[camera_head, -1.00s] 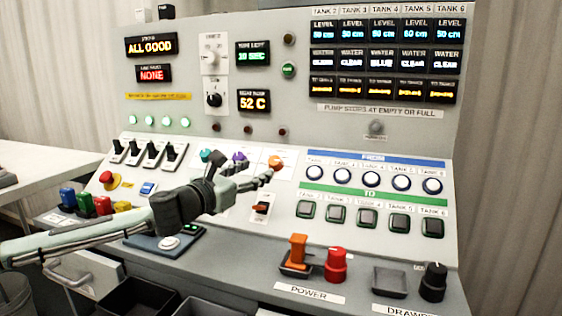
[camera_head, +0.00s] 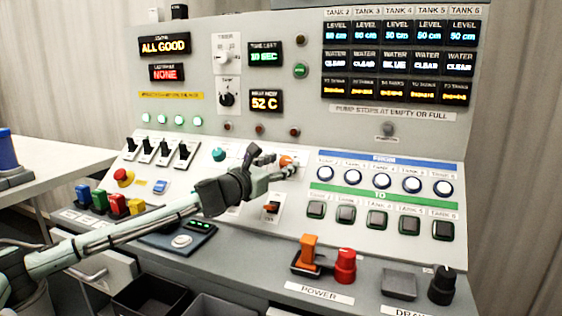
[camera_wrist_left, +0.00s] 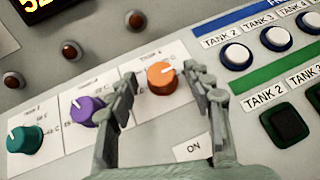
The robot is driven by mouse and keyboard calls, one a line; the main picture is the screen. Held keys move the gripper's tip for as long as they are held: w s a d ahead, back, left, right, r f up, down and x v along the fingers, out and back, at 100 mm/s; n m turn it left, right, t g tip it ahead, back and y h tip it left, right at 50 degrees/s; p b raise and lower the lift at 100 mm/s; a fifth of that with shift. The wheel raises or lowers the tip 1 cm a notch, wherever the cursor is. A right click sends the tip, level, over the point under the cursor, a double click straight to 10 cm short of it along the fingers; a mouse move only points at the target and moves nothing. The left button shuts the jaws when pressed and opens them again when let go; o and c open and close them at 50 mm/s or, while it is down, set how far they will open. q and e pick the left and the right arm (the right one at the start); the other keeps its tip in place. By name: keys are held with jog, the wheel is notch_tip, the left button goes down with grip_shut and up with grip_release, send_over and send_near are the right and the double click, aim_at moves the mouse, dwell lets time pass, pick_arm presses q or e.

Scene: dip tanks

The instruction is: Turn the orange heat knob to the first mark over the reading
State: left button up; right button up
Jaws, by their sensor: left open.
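The orange heat knob (camera_wrist_left: 162,77) stands on its white dial card in the left wrist view, with a white pointer line toward its upper right. In the head view the orange knob (camera_head: 286,161) shows partly behind my left gripper (camera_head: 276,164). In the left wrist view my left gripper (camera_wrist_left: 165,92) is open, one finger left of the orange knob and one right of it; I cannot tell whether either touches it. The heat display (camera_head: 266,102) reads 52 C. The scale marks on the orange knob's card are too small to read. My right gripper is not in view.
A purple knob (camera_wrist_left: 87,111) sits close to the left finger, and a teal knob (camera_wrist_left: 25,138) lies further left. Round tank buttons (camera_wrist_left: 236,55) and square ones (camera_wrist_left: 288,124) are to the right. A small ON label (camera_wrist_left: 193,147) is just below.

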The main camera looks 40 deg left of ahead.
pick_arm(q)
jog(key=shift+w, duration=0.2)
jog(key=c, duration=1.2)
jog(key=shift+o, duration=0.2)
jog(key=shift+d, duration=0.1)
